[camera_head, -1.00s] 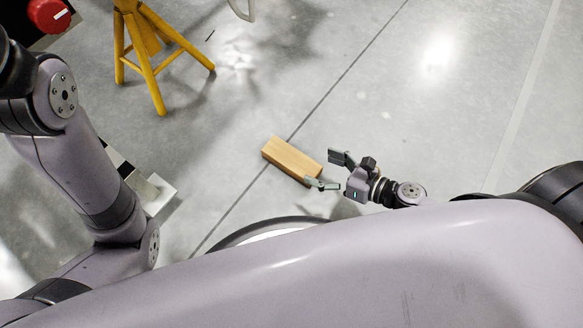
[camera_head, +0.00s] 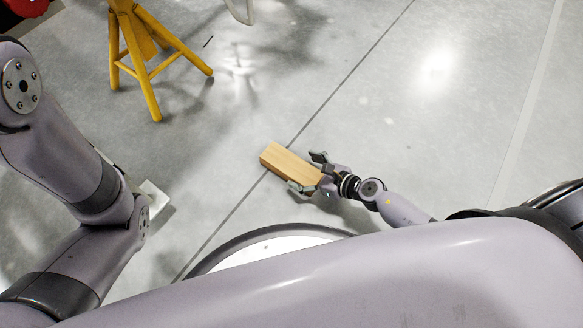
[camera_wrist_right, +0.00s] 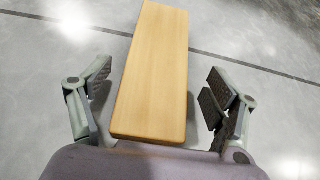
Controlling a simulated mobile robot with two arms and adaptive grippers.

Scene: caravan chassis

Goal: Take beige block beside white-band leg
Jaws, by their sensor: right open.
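The beige block (camera_head: 286,164) is a long wooden bar lying on the grey floor in the middle of the head view. My right gripper (camera_head: 306,172) is open at the block's right end, with one finger on each side. In the right wrist view the block (camera_wrist_right: 155,70) runs between the open fingers of the right gripper (camera_wrist_right: 157,100), with a gap on both sides. No leg with a white band can be made out.
A yellow stand (camera_head: 150,55) with splayed legs stands at the upper left. A red object (camera_head: 27,6) is cut off at the top left corner. A white piece (camera_head: 155,197) lies near my left arm.

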